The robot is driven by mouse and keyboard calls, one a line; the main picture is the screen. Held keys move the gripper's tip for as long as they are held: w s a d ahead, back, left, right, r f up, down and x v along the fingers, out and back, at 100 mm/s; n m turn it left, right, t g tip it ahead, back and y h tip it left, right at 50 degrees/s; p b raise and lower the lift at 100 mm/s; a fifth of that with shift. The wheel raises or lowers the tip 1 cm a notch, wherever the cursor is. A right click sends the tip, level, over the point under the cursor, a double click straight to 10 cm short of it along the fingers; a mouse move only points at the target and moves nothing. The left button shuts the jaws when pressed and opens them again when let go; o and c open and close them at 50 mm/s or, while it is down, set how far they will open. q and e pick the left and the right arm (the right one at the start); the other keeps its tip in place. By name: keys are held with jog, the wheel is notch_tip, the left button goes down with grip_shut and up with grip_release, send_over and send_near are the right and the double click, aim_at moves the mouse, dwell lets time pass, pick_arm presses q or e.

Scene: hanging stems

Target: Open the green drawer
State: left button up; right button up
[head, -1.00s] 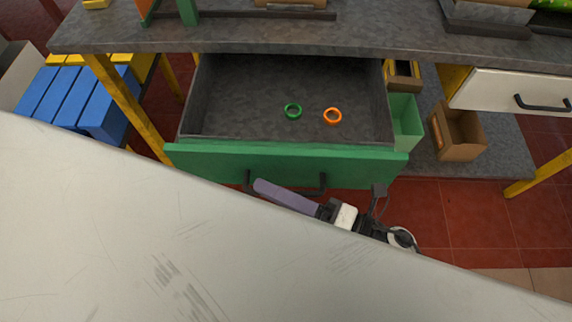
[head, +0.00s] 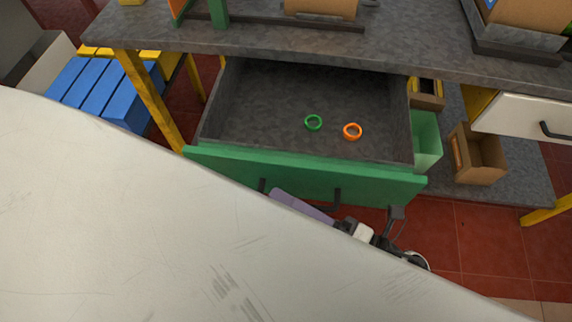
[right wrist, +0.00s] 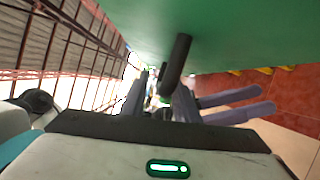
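The green drawer (head: 310,177) stands pulled well out from under the grey worktop in the head view. My right gripper (head: 300,205) is at the handle, with one purple-grey finger visible in the head view. In the wrist view its two fingers (right wrist: 238,104) show a gap between them; whether the handle is between them is unclear. My left gripper is not in view.
A large pale surface, perhaps part of me, fills the near left and hides much. A yellow table leg (head: 150,100) and blue blocks (head: 105,92) are on the left. A cardboard box (head: 478,152) and a white drawer (head: 515,115) are on the right. Red floor lies below.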

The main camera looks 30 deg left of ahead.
pick_arm(q)
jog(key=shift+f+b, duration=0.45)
jog(key=shift+b, duration=0.05)
pick_arm(e)
jog(key=d, duration=1)
jog(key=shift+s+f, duration=0.35)
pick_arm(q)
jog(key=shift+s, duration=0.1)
pick_arm(e)
jog(key=shift+s+a, duration=0.1)
